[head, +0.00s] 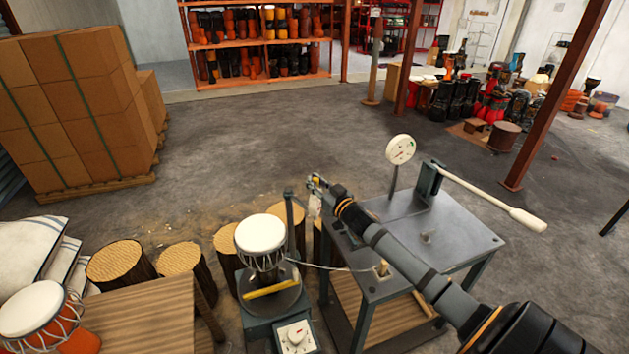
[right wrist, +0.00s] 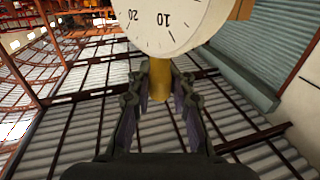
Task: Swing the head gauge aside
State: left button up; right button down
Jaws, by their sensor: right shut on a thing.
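The head gauge's white dial (right wrist: 165,22), with black numbers and tick marks, fills the top of the right wrist view. A yellow grip (right wrist: 159,78) sticks out from it between my fingers. In the head view the gauge (head: 314,206) is small and partly hidden by my right gripper (head: 318,186), close to a dark upright post (head: 291,222). My right gripper is shut on the yellow grip. A goblet drum (head: 261,234) with a white head stands upright on the grey stand, left of the gripper and apart from it. My left gripper is out of view.
A grey metal bench (head: 458,226) stands right of the drum, carrying a round dial (head: 401,149) and a long white-handled lever (head: 520,218). A wooden table (head: 140,318) with another drum (head: 40,310) is at lower left. Several log stools stand behind.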

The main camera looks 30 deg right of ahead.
jog(key=shift+d+f, duration=0.3)
jog(key=shift+d, duration=0.1)
jog(key=c, duration=1.6)
grip_release()
jog(key=o, duration=0.4)
jog(key=shift+s+d+r, duration=0.15)
jog(key=shift+s, duration=0.05)
jog(key=shift+r, duration=0.1)
jog(key=shift+w, duration=0.1)
jog(key=shift+a+r, duration=0.2)
jog(key=shift+r, duration=0.2)
notch_tip(320, 180, up, 9)
jog(key=shift+d+r, duration=0.1)
